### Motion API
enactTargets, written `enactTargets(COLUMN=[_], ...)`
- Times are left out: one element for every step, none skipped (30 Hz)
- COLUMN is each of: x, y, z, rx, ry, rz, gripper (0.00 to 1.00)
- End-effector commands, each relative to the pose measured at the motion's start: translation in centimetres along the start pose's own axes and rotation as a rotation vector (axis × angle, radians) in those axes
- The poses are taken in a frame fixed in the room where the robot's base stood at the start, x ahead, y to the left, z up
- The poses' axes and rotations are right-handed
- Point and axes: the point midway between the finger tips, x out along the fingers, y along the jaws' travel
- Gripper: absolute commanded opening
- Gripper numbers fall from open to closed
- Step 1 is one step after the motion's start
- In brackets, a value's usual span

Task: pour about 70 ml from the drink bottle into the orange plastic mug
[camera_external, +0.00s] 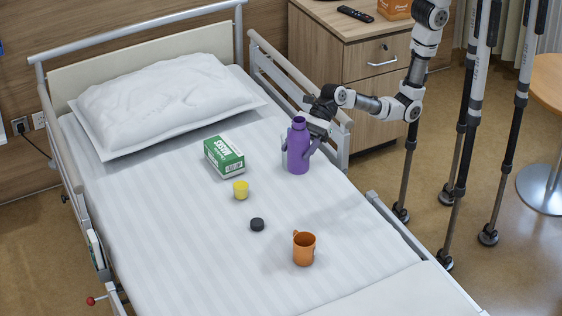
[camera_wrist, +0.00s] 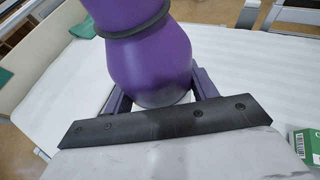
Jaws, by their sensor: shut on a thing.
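The purple drink bottle (camera_external: 298,148) is upright over the bed, with its neck uncovered at the top. My gripper (camera_external: 312,142) is shut on the bottle from the right side. In the wrist view the bottle (camera_wrist: 150,60) fills the space between the fingers of my gripper (camera_wrist: 160,90). I cannot tell whether its base touches the sheet. The orange plastic mug (camera_external: 304,248) stands upright on the bed, nearer the camera than the bottle, with its handle to the upper left. Its contents are not clear.
The bed rail (camera_external: 285,75) and bedside cabinet (camera_external: 365,65) are behind; crutches (camera_external: 470,110) stand at right.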

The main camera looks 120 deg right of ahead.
Motion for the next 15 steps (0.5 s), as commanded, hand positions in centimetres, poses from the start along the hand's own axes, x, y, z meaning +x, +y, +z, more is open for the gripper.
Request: enactTargets(x=[1.0, 1.6, 2.3, 2.7, 3.2, 3.8, 4.2, 4.5, 4.9, 5.2, 5.4, 5.7, 5.8, 6.0, 6.2], y=[1.8, 2.9, 4.2, 5.2, 6.2, 7.5, 8.5, 9.5, 10.6, 11.4, 12.1, 13.0, 13.7, 14.3, 15.1], z=[0.7, 1.0, 1.3, 1.5, 1.8, 2.0, 2.3, 2.5, 2.7, 2.8, 3.0, 3.2, 3.3, 3.4, 3.5], rx=[-0.020, -0.030, -0.045, -0.053, -0.063, -0.076, -0.084, -0.093, -0.102, -0.108, -0.114, -0.122, -0.127, -0.131, -0.137], ry=[-0.002, -0.003, -0.003, -0.004, -0.005, -0.005, -0.006, -0.008, -0.008, -0.009, -0.011, -0.012, -0.012, -0.013, -0.014], rz=[0.044, 0.069, 0.100, 0.123, 0.147, 0.177, 0.200, 0.221, 0.245, 0.262, 0.278, 0.298, 0.311, 0.324, 0.340], gripper=[0.26, 0.26, 0.26, 0.26, 0.26, 0.26, 0.26, 0.26, 0.26, 0.26, 0.26, 0.26, 0.26, 0.26, 0.26])
